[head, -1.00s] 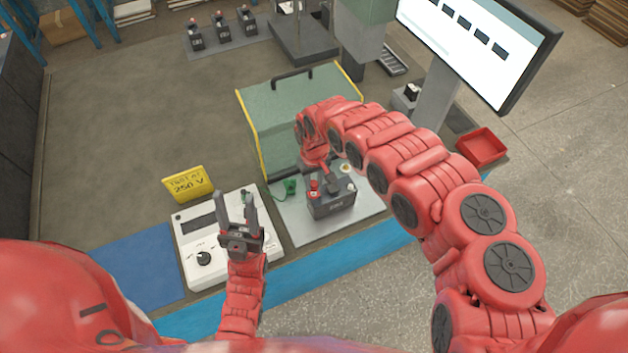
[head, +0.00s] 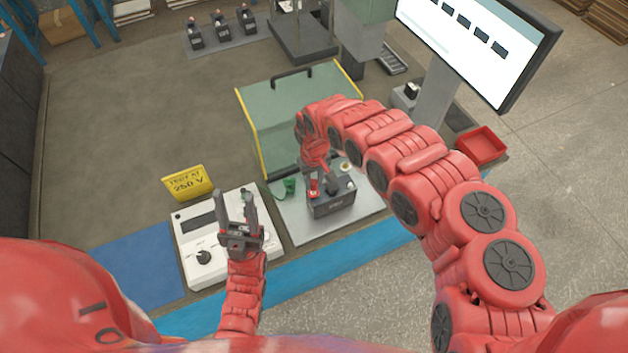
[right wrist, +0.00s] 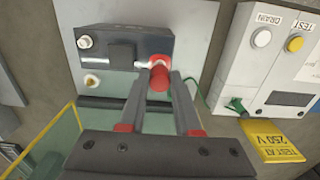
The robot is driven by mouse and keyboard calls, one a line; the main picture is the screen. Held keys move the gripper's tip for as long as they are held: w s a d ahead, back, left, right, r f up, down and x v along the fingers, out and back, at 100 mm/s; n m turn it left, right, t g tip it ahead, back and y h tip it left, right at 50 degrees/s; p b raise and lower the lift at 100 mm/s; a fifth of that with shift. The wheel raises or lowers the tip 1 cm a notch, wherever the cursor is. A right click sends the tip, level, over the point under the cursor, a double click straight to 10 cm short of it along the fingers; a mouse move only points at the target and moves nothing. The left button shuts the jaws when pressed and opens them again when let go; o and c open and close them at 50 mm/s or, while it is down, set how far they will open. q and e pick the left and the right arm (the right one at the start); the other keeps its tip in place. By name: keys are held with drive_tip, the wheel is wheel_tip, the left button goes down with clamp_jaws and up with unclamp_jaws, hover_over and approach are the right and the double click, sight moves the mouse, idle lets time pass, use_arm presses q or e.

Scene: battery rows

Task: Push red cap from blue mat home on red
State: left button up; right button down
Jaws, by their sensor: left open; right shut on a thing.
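The dark battery (head: 333,201) stands on a light grey plate (head: 300,228); it also shows in the right wrist view (right wrist: 105,45). The red cap (right wrist: 158,78) is at the battery's corner post in the right wrist view, against a pale ring. I cannot tell whether it is fully seated. My right gripper (right wrist: 160,84) is shut on the red cap; in the head view it is over the battery's left end (head: 313,188). My left gripper (head: 236,200) is open and empty above the white tester (head: 195,272). The blue mat (head: 125,275) lies at the left, its visible part bare.
A green box with yellow edges (head: 275,115) stands behind the battery. A yellow sign reading 250 V (head: 188,183) is behind the tester. A green clip (head: 288,188) is beside the battery. A red tray (head: 481,146) and monitor (head: 490,45) are at the right.

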drive_tip(key=shift+f, duration=0.15)
drive_tip(key=shift+f+b, duration=0.35)
drive_tip(key=shift+b, duration=0.05)
drive_tip(key=shift+f+b, duration=0.8)
drive_tip(key=shift+f, duration=0.2)
idle(1.4)
drive_tip(key=shift+c, duration=0.3)
unclamp_jaws()
drive_tip(key=shift+r, duration=0.15)
idle(0.4)
drive_tip(key=shift+r+p, duration=2.7)
drive_tip(key=shift+r, duration=0.7)
